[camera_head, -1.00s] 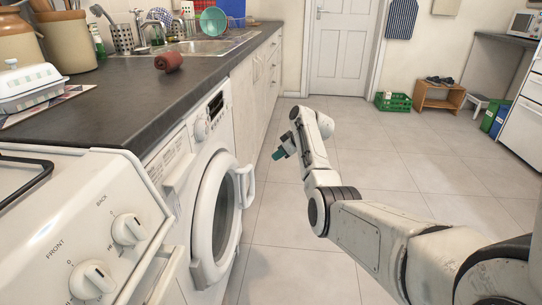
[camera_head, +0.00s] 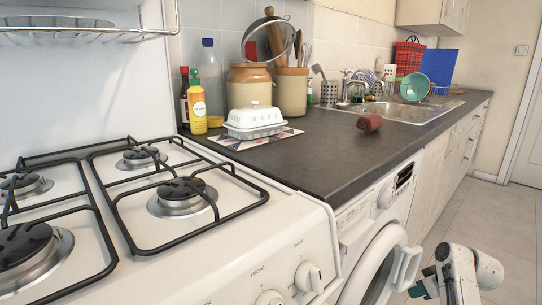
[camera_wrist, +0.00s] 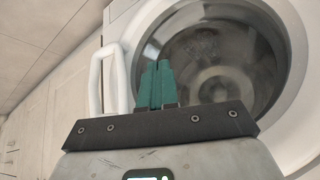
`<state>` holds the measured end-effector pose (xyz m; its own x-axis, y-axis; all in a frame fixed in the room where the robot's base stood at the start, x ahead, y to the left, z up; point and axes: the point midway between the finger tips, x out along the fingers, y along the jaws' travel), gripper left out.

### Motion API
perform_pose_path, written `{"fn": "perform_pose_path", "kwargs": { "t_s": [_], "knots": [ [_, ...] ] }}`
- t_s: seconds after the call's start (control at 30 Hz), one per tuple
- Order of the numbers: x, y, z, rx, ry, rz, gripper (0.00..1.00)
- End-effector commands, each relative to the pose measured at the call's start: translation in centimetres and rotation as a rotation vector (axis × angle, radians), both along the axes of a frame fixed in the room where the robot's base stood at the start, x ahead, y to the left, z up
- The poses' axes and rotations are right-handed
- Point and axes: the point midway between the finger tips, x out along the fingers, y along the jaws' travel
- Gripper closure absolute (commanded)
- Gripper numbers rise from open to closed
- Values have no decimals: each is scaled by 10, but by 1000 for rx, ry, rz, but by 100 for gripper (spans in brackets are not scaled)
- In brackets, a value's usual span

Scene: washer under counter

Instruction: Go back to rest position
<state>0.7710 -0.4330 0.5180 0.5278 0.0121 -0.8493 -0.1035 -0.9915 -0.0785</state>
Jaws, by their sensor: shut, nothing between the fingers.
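My gripper (camera_wrist: 156,84) is shut, its two green fingers together with nothing between them. In the wrist view it points toward the washer's round glass door (camera_wrist: 225,60), with the white door handle (camera_wrist: 108,80) to its left. I cannot tell how far the fingers are from the glass. In the head view my gripper (camera_head: 418,290) shows low at the right edge of the washer (camera_head: 375,225), beside the door handle (camera_head: 407,266). Whether the door is fully closed is hard to tell.
A gas stove (camera_head: 210,245) stands left of the washer. The dark counter (camera_head: 330,155) above holds a butter dish (camera_head: 255,120), jars and a brown roll-shaped object (camera_head: 369,123). Open tiled floor (camera_head: 490,225) lies to the right.

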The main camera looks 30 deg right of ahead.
Motion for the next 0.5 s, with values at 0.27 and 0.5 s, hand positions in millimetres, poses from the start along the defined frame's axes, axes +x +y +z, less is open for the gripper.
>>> {"fn": "perform_pose_path", "kwargs": {
  "t_s": [0.27, 0.5],
  "knots": [
    [-39, 167, -67, 33, 190, 55, 100],
    [-115, 276, -84, 14, 330, 80, 100]
  ]
}}
